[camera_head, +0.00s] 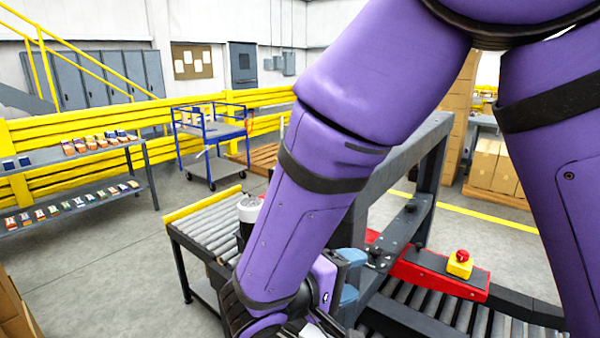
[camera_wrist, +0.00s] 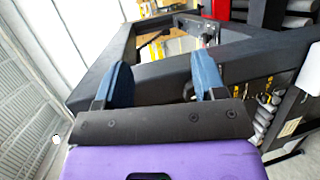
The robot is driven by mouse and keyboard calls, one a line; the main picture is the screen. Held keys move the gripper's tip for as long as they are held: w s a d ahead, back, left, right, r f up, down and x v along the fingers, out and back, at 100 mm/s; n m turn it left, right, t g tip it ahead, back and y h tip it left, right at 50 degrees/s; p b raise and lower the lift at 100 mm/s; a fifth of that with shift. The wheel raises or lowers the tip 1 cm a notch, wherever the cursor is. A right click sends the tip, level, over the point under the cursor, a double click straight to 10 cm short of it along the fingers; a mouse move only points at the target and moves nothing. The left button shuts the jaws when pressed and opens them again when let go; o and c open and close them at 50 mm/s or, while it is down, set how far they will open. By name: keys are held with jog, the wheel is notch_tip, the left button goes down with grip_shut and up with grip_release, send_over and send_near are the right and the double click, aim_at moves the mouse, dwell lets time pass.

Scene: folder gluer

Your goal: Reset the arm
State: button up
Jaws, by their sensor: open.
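My purple arm reaches down across the middle of the head view. My gripper (camera_head: 352,277) is at its lower end, partly hidden behind the forearm, beside the dark machine frame. In the wrist view my gripper (camera_wrist: 162,85) shows two blue fingers spread apart with nothing between them. The dark frame (camera_wrist: 150,55) of the machine lies beyond the fingers. I cannot tell whether the fingers touch it.
A roller conveyor (camera_head: 205,225) with a yellow end is left of the arm. A red emergency button on a yellow box (camera_head: 460,264) sits on a red guard (camera_head: 420,272) at right. A blue cart (camera_head: 212,150) and a shelf (camera_head: 75,160) stand on open floor at left.

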jog(key=s+d+r+m+g+y, duration=0.2)
jog(key=d+r+g+y, duration=0.15)
jog(key=d, duration=0.45)
jog(key=s+d+r+m+g+y, duration=0.25)
jog(key=d+r+g, duration=0.2)
jog(key=d, duration=0.35)
jog(key=s+d+r+m+t+y, duration=0.3)
jog(key=s+d+r+t+y, duration=0.1)
jog(key=s+d+r+y, duration=0.2)
jog(key=shift+s+r+t+y, duration=0.3)
jog(key=shift+s+r+y, duration=0.2)
jog(key=shift+s+r, duration=0.45)
